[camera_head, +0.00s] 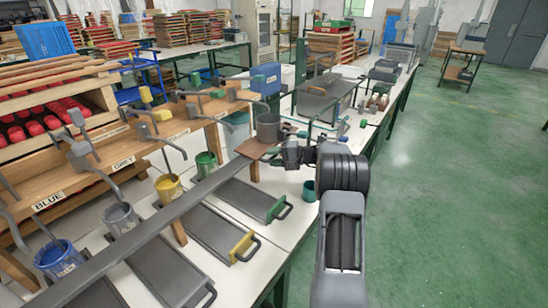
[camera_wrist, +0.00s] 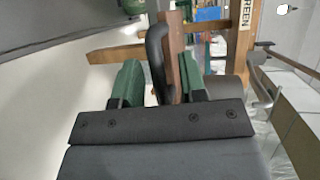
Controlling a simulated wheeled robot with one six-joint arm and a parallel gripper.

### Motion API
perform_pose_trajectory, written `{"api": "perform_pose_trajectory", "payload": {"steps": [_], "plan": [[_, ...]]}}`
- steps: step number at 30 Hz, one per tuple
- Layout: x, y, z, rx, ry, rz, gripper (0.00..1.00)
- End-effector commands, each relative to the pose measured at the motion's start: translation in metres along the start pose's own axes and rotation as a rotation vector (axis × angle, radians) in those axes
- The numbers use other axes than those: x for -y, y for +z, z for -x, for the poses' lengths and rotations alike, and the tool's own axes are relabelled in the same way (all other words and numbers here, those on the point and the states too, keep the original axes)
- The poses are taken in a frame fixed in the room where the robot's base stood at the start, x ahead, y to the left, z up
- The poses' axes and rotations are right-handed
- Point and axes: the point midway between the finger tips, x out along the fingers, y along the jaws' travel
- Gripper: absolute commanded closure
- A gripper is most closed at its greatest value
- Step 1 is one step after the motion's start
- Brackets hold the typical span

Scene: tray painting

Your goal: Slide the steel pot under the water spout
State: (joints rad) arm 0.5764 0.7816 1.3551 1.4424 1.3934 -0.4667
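The steel pot (camera_head: 267,128), a plain grey cylinder, stands upright on a square brown board (camera_head: 258,149) at the rack's right end. In the wrist view the grey pot (camera_wrist: 233,88) shows right of the brown board (camera_wrist: 175,48), partly hidden by a finger. My gripper (camera_head: 277,153) is at the board's right side in the head view. In the wrist view its green-padded fingers (camera_wrist: 161,68) are apart, straddling the board and a black curved handle (camera_wrist: 158,48), with a gap visible beside the handle. Grey spouts hang along the rack; I cannot tell which is the water spout.
The wooden rack (camera_head: 137,150) carries colour labels. Handled steel trays (camera_head: 245,198) lie on the white table. A dark green cup (camera_head: 309,190) stands near its edge.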

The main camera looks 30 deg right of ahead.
Motion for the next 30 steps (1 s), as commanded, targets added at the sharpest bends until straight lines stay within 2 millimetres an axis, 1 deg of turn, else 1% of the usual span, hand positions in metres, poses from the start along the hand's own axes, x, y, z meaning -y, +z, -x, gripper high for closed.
{"api": "perform_pose_trajectory", "payload": {"steps": [5,12,18,21,24,30], "plan": [[0.000,-0.001,0.028,-0.006,-0.001,0.000,0.62],[-0.001,-0.002,0.079,-0.008,0.000,0.000,0.62],[0.000,-0.002,0.112,-0.007,0.000,0.000,0.62],[0.000,-0.002,0.123,-0.006,-0.001,0.000,0.62],[0.000,-0.001,0.130,-0.005,0.000,0.000,0.62],[0.000,-0.001,0.136,-0.004,0.000,0.000,0.62]]}}
